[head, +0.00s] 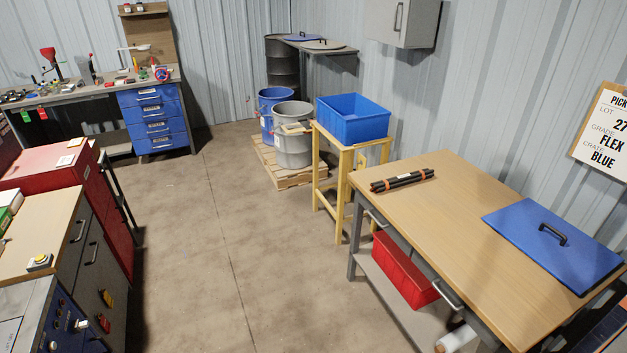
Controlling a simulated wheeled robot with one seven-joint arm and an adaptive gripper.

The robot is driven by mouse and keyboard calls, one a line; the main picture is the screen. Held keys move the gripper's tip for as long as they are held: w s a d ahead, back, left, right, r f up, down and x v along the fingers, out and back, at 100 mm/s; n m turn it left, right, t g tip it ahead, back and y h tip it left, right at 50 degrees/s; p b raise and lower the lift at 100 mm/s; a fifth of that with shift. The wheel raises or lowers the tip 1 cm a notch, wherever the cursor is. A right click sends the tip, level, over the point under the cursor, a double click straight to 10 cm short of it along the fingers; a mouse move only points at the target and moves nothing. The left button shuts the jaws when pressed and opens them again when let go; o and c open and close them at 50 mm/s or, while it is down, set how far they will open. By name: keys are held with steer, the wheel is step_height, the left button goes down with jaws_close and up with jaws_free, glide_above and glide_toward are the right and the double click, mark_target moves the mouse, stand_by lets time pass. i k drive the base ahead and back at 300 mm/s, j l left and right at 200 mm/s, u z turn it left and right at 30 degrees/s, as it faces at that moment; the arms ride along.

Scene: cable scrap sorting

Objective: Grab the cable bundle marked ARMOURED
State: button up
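A bundle of black cables with orange bands (402,180) lies flat near the far left edge of the wooden-topped table at the right. No lettering can be read on it, so I cannot tell whether it is marked ARMOURED. No other cable bundle can be made out. My gripper is not in view.
The table (445,220) also bears a blue lid with a black handle (553,237). A blue crate (353,118) stands on a yellow stand behind it; a red bin (405,270) sits below. A wall sign (606,130) reads FLEX, BLUE. The middle floor (215,240) is clear.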

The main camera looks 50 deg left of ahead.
mark_target(379, 186)
steer(key=u, duration=1.35)
steer(key=z, duration=0.3)
steer(key=i+j+z, duration=0.15)
steer(key=z, duration=0.3)
steer(key=i+j+z, duration=0.1)
steer(key=j+z, duration=0.4)
steer(key=i+j+z, duration=0.1)
steer(key=z, duration=0.35)
steer(key=j+z, duration=0.15)
steer(key=j, duration=0.5)
steer(key=j+z, duration=0.15)
steer(key=j, duration=0.45)
steer(key=j+z, duration=0.1)
steer(key=j, duration=0.55)
steer(key=k+j+z, duration=0.15)
steer(key=j, duration=0.45)
steer(key=j+z, duration=0.15)
steer(key=j, duration=0.5)
steer(key=k+j, duration=0.1)
steer(key=j, duration=0.35)
steer(key=k+j, duration=0.1)
steer(key=j, duration=0.85)
steer(key=k, duration=0.05)
